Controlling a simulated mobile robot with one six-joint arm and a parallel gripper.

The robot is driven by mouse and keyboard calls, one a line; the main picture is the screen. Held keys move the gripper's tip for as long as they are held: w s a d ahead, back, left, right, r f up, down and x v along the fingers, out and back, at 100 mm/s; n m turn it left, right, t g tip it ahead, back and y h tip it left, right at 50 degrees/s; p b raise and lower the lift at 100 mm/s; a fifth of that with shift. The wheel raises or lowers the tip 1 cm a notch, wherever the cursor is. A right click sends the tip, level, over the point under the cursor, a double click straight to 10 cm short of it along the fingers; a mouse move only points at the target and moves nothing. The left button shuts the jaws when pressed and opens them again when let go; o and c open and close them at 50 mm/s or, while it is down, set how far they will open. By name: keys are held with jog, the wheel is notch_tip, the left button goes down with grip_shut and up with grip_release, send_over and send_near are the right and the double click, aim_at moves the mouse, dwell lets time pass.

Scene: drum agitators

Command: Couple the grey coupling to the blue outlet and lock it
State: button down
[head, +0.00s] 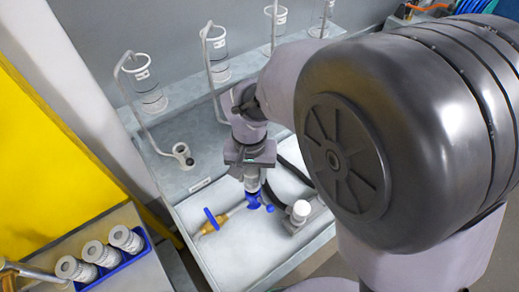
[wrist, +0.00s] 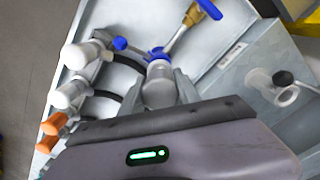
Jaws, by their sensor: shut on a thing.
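My gripper (head: 252,172) is shut on the grey coupling (head: 252,185), pointing down over the pale tray. In the wrist view the fingers (wrist: 168,88) sit on both sides of the grey coupling (wrist: 158,88). The blue outlet (head: 254,201) is right below the coupling's end. In the wrist view the blue outlet (wrist: 158,54) lies in line with the coupling, and the two look to be touching. I cannot tell how far the coupling is seated or whether it is locked. The gripper hides part of the coupling.
A brass valve with a blue handle (head: 212,220) joins the outlet on the left. A white-capped grey fitting (head: 300,210) stands close on the right. Orange fittings (wrist: 55,124) show in the wrist view. A blue holder (head: 84,285) with several grey pieces is at lower left.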

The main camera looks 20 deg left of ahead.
jog(key=shift+f, duration=0.1)
jog(key=shift+f+b, duration=0.95)
jog(key=shift+f, duration=0.2)
jog(key=shift+f+b, duration=0.3)
jog(key=shift+f, duration=0.05)
jog(key=c, duration=0.8)
grip_release()
jog(key=shift+c, duration=0.4)
notch_tip(320, 180, up, 10)
jog(key=p, duration=0.8)
jog(key=shift+r, duration=0.2)
jog(key=shift+f, duration=0.15)
